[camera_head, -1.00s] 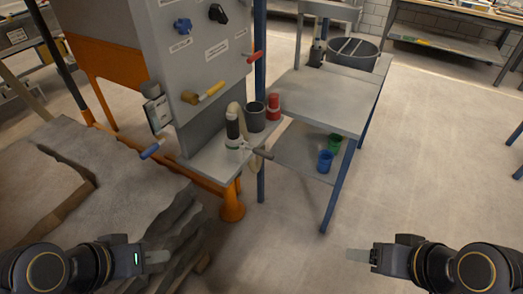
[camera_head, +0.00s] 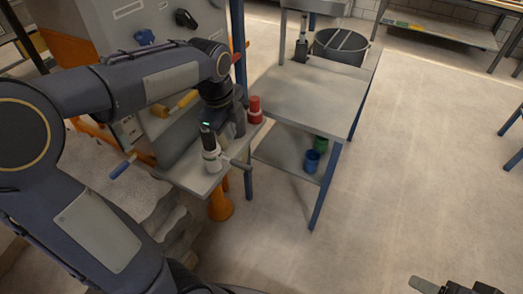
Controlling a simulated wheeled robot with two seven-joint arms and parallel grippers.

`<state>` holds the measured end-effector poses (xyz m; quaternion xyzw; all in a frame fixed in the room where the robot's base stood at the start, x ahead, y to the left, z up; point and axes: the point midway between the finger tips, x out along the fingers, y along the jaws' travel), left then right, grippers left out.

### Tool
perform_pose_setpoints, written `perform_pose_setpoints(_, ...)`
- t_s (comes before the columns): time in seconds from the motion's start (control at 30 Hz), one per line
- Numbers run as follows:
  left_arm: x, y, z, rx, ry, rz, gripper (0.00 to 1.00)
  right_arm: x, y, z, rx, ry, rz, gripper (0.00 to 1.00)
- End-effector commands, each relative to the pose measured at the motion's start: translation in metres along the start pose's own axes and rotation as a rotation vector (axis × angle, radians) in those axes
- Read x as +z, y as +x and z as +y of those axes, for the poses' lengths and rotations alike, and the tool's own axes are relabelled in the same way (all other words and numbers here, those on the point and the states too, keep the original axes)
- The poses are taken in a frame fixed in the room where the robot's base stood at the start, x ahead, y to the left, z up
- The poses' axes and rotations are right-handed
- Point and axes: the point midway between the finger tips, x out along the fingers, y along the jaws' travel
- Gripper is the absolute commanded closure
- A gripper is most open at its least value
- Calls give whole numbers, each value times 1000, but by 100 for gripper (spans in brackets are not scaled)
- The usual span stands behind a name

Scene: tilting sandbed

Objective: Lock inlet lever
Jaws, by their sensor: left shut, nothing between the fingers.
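My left gripper (camera_head: 209,148) is shut and empty. It points down at the white valve fitting (camera_head: 212,166) on the small grey shelf, and its dark body with a green light covers the top of the fitting. I cannot tell whether its fingers touch it. A dark lever handle (camera_head: 238,164) sticks out to the right of the fitting. On the cabinet, a yellow lever (camera_head: 184,101) shows partly behind my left arm, and a blue-ended lever (camera_head: 122,168) is at lower left. No label that I can read marks the inlet lever. My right gripper (camera_head: 425,285) is partly in view at the bottom right.
A grey side table (camera_head: 305,98) is to the right, with a blue cup (camera_head: 311,161) and a green cup (camera_head: 321,143) below.

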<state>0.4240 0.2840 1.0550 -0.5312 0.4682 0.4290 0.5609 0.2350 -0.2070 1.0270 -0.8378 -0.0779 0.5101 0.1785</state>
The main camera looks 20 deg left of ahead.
Motion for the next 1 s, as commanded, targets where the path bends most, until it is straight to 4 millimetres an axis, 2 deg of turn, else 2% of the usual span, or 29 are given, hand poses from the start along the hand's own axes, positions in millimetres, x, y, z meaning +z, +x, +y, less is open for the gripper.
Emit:
perform_pose_setpoints(0.33,0,1,-1,1,11,-2,100,0,0,0,0,0,0,39)
perform_pose_setpoints(0.47,0,8,-1,3,11,-2,100,0,0,0,0,0,0,39)
perform_pose_setpoints(0.57,0,22,0,5,11,-2,100,0,0,0,0,0,0,39)
perform_pose_setpoints(1.0,0,111,0,6,10,-2,100,0,-1,0,0,0,0,39)
